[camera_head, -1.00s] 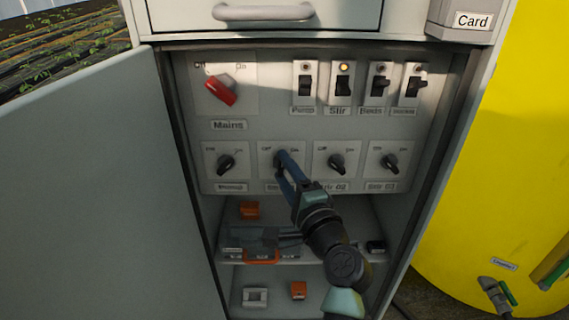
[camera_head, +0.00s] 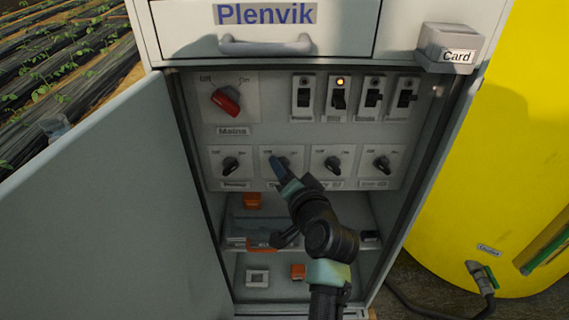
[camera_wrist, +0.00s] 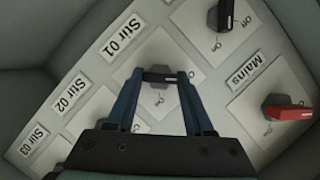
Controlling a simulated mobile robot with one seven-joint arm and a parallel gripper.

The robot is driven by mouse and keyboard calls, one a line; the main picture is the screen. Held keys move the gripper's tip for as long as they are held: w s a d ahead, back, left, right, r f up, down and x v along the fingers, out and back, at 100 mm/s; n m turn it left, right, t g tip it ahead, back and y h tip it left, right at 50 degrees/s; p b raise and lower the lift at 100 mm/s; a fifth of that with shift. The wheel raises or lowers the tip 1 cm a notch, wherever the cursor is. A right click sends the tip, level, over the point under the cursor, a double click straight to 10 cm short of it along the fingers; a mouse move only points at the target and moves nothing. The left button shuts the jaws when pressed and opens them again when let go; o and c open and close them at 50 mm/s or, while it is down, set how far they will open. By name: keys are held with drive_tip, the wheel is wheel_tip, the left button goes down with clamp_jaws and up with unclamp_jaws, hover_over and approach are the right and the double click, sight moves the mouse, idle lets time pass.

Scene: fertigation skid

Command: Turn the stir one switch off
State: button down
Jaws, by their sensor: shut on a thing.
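The stir one switch (camera_wrist: 160,76) is a dark rotary knob on a white square plate, beside the "Stir 01" label (camera_wrist: 121,41) in the wrist view. My gripper (camera_wrist: 158,82) has its two blue fingers on either side of this knob and is shut on it. In the head view my gripper (camera_head: 276,170) reaches the second knob of the lower row and hides most of it. Its label there is mostly covered by my arm. I cannot tell clearly which way the knob points.
The red Mains switch (camera_head: 226,101) sits above left. The Stir 02 knob (camera_head: 333,163) and Stir 03 knob (camera_head: 382,164) are to the right. Several toggle switches line the top, one under a lit amber lamp (camera_head: 340,82). The cabinet door (camera_head: 110,210) stands open at left.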

drive_tip(key=shift+n+p, duration=0.3)
drive_tip(key=shift+n, duration=0.1)
idle(0.3)
drive_tip(key=shift+c, duration=1.4)
unclamp_jaws()
drive_tip(key=shift+s, duration=0.1)
drive_tip(key=p+v, duration=0.2)
drive_tip(key=v, duration=1)
drive_tip(key=shift+s+r+p, duration=0.25)
drive_tip(key=shift+s+p, duration=0.05)
drive_tip(key=shift+s, duration=0.05)
drive_tip(key=shift+s, duration=0.1)
